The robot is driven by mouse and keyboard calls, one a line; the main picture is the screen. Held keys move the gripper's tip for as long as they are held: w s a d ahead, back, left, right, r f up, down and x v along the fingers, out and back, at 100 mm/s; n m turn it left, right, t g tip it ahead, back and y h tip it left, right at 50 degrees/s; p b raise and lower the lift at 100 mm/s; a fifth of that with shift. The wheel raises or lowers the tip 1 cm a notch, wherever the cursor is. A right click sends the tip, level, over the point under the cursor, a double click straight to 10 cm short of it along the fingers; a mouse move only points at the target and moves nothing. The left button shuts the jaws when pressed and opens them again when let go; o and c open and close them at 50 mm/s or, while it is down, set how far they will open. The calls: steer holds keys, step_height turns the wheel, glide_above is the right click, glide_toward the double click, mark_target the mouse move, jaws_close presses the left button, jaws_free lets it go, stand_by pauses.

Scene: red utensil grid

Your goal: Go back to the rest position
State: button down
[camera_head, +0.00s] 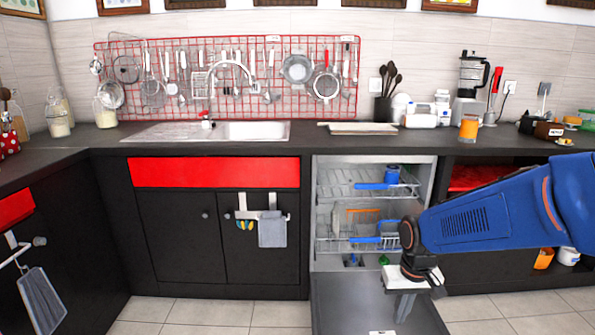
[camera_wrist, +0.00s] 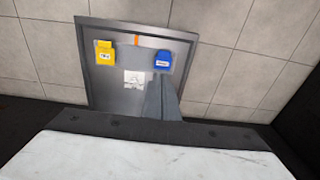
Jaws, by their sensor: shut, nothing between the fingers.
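My gripper (camera_head: 403,308) hangs below the wrist at the end of my blue arm, pointing down. It is above the lowered door (camera_head: 340,305) of the dishwasher (camera_head: 433,180). The fingers look shut and I see nothing held in them. My arm hides part of the dishwasher's right side.
The dishwasher racks (camera_head: 335,190) hold a few blue items. A black counter (camera_head: 350,143) runs behind, with a sink (camera_head: 258,131) and a red utensil grid (camera_head: 222,105) above. The tiled floor (camera_head: 200,310) at the left is clear.

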steer(key=s+d+r+t, duration=0.1)
steer(key=s+r+t, duration=0.1)
steer(key=s+r, duration=0.3)
steer(key=s+d+r+t, duration=0.1)
steer(key=s+d+r, duration=0.1)
steer(key=s+r, duration=0.4)
steer(key=s, duration=0.5)
steer(key=shift+s+r+t, duration=0.15)
steer(key=shift+s+t, duration=0.2)
steer(key=shift+t, duration=0.05)
